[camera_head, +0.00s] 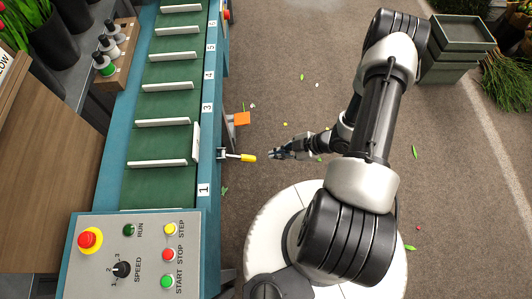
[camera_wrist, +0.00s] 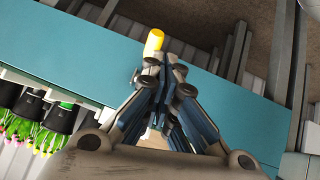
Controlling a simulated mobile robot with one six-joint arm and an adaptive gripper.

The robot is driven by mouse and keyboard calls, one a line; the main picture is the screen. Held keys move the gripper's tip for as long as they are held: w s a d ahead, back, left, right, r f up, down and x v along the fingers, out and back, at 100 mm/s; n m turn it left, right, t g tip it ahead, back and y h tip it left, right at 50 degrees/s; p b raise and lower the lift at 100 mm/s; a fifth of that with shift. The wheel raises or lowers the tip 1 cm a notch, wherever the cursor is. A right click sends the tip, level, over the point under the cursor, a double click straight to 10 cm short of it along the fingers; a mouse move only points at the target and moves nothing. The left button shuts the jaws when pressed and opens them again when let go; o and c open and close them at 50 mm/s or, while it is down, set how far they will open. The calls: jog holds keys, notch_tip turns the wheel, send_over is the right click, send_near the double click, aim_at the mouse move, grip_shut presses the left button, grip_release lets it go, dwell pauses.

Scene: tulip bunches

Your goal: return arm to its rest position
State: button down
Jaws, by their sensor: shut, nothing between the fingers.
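My gripper (camera_head: 273,154) is shut and empty over the floor, just right of the conveyor's edge in the head view. My arm reaches down and left from the upper right. In the wrist view my gripper (camera_wrist: 158,62) has its fingertips together, in front of the blue conveyor side (camera_wrist: 90,52). A yellow-tipped lever (camera_head: 248,157) on the conveyor's side points toward my gripper and appears a short gap away. Its yellow tip (camera_wrist: 154,40) shows just beyond my fingertips in the wrist view; whether they touch there I cannot tell.
The green slatted conveyor (camera_head: 162,103) runs along the left, with a control panel (camera_head: 132,257) at its near end. An orange part (camera_head: 241,118) juts from its side. Stacked crates (camera_head: 465,35) stand upper right. Open floor (camera_head: 290,45) lies between, with scattered leaves.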

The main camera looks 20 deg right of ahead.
jog(key=shift+s+d+r, duration=0.25)
jog(key=shift+s+d, duration=0.15)
jog(key=shift+d, duration=0.35)
jog(key=shift+s+d+r, duration=0.25)
jog(key=shift+s+d, duration=0.1)
jog(key=shift+d, duration=0.35)
